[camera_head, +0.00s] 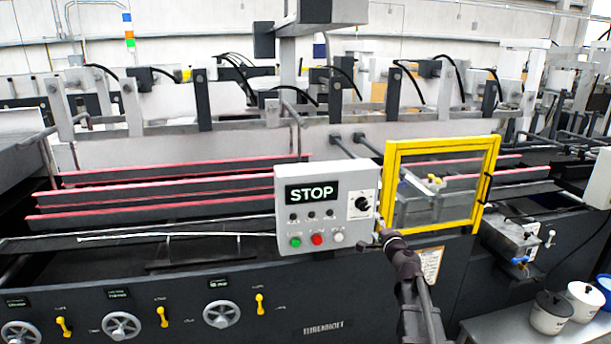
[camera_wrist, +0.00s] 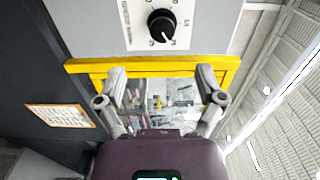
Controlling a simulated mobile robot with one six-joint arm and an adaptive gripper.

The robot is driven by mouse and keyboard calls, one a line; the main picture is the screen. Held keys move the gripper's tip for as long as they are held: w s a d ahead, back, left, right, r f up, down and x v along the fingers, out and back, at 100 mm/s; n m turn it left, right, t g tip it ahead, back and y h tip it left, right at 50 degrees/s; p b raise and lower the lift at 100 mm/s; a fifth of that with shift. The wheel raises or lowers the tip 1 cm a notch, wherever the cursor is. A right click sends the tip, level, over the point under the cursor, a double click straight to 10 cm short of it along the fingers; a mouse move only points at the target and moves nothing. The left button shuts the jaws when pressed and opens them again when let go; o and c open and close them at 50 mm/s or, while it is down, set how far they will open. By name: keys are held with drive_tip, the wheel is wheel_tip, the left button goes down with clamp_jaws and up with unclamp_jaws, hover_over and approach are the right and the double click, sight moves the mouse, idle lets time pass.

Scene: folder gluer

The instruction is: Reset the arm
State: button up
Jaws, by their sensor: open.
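My gripper (camera_head: 384,236) is at the lower right corner of the grey control box (camera_head: 325,240) in the head view, in front of the machine. In the wrist view its two fingers (camera_wrist: 161,84) are spread apart with nothing between them. The black rotary knob (camera_head: 362,203) is on the right side of the box, above my gripper. The knob also shows in the wrist view (camera_wrist: 161,25), beyond the fingertips. My arm rises from the bottom of the head view. I cannot tell whether the gripper touches the box.
A yellow-framed guard door (camera_head: 391,180) stands right of the box. Handwheels (camera_head: 222,314) and yellow levers (camera_head: 163,316) line the lower left. Lidded pots (camera_head: 551,312) stand on a bench (camera_head: 500,328) at lower right.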

drive_tip(key=s+a+f+n+g+y, duration=0.2)
drive_tip(key=s+a+f+n+g, duration=0.25)
drive_tip(key=a+n, duration=0.2)
drive_tip(key=s+a+f+n+g+y, duration=0.2)
drive_tip(key=s+a+f+n+g, duration=0.3)
drive_tip(key=a, duration=0.3)
drive_tip(key=s+d+f+n+g+h, duration=0.1)
drive_tip(key=s+f+n+g+h, duration=0.1)
drive_tip(key=s, duration=0.7)
drive_tip(key=s+d+f+n+g+h, duration=0.1)
drive_tip(key=s+f+g+h, duration=0.3)
drive_tip(key=s, duration=0.6)
wheel_tip(320, 180, down, 3)
drive_tip(key=shift+r+n+g+h, duration=0.1)
drive_tip(key=shift+n+g+h, duration=0.3)
drive_tip(key=shift+n+g, duration=0.5)
